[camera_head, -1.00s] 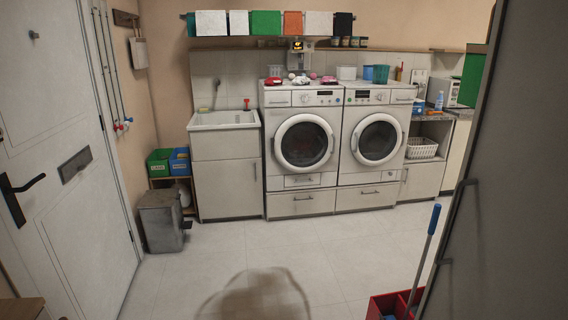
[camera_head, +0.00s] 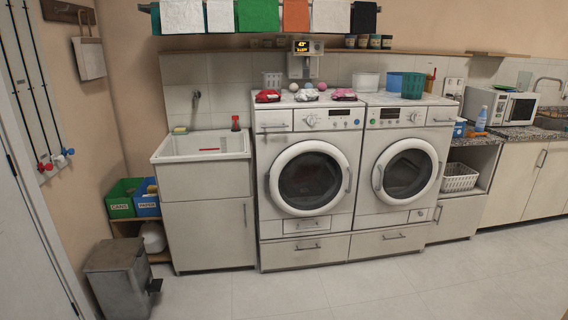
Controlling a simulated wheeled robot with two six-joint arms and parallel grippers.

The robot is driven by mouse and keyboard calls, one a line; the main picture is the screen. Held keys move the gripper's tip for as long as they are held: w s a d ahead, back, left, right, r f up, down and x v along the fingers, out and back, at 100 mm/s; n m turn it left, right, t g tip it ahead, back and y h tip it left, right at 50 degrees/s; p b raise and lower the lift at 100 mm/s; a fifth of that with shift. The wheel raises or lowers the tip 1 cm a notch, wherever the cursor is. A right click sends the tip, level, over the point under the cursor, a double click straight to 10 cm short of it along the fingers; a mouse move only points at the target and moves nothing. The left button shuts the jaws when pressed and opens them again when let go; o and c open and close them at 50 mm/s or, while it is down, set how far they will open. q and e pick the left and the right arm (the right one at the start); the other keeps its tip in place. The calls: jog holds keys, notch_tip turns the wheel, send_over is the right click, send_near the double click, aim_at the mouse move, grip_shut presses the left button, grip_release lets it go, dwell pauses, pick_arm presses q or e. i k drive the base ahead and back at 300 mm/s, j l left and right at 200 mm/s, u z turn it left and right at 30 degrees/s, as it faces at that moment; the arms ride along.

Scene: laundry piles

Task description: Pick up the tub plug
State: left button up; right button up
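A white laundry tub (camera_head: 160,156) stands at the left of two front-loading machines, on a pale cabinet. I cannot make out a tub plug for sure. A thin red mark (camera_head: 209,150) shows inside the tub, too small to identify. A small dark bottle with a red top (camera_head: 235,123) stands at the tub's back right. A yellow-green item (camera_head: 180,130) lies at its back left. The tub floor is partly hidden by its front rim. Neither of my grippers is in view.
Red, white and pink cloth piles (camera_head: 268,96) lie on the left machine (camera_head: 308,175). The right machine (camera_head: 400,170) carries a green basket (camera_head: 413,86). A grey bin (camera_head: 122,278) stands on the floor at the left. The floor (camera_head: 330,295) before the machines is clear.

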aim_at(235, 118)
jog(key=i, duration=2.05)
